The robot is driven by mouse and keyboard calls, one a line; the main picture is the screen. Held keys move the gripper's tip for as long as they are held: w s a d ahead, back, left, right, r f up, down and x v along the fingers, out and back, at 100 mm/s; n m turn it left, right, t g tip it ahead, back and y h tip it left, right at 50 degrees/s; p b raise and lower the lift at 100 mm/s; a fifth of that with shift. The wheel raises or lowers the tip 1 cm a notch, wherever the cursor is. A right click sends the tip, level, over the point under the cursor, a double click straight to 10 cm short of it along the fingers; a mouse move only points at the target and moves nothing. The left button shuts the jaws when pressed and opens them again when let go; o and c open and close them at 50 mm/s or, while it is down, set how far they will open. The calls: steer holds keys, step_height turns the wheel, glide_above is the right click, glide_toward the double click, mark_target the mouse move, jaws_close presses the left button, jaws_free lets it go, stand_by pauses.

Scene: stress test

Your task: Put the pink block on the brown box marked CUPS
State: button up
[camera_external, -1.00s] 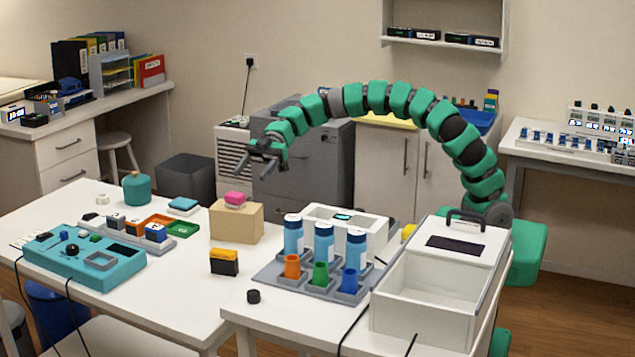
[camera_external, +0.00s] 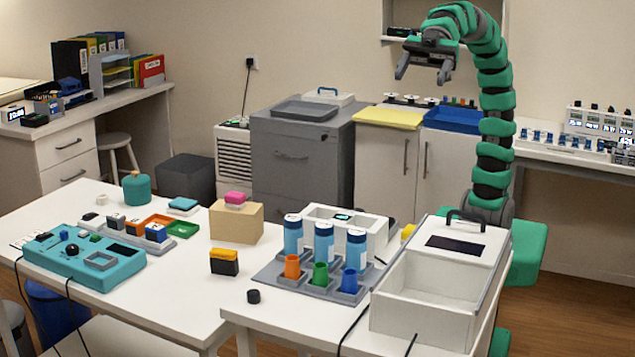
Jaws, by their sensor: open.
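No CUPS marking is readable on the faces of the box that show. My gripper (camera_external: 423,76) is open and empty. It is raised high at the upper right, in front of the wall shelf, well apart from the pink block and the box.
A teal panel (camera_external: 85,257) lies at left.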

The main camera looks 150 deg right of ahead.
steer(key=s+a+r+t, duration=0.1)
steer(key=s+a+r, duration=0.4)
steer(key=a, duration=0.3)
steer(key=shift+s+r+m+t, duration=0.3)
steer(key=shift+r+t, duration=0.1)
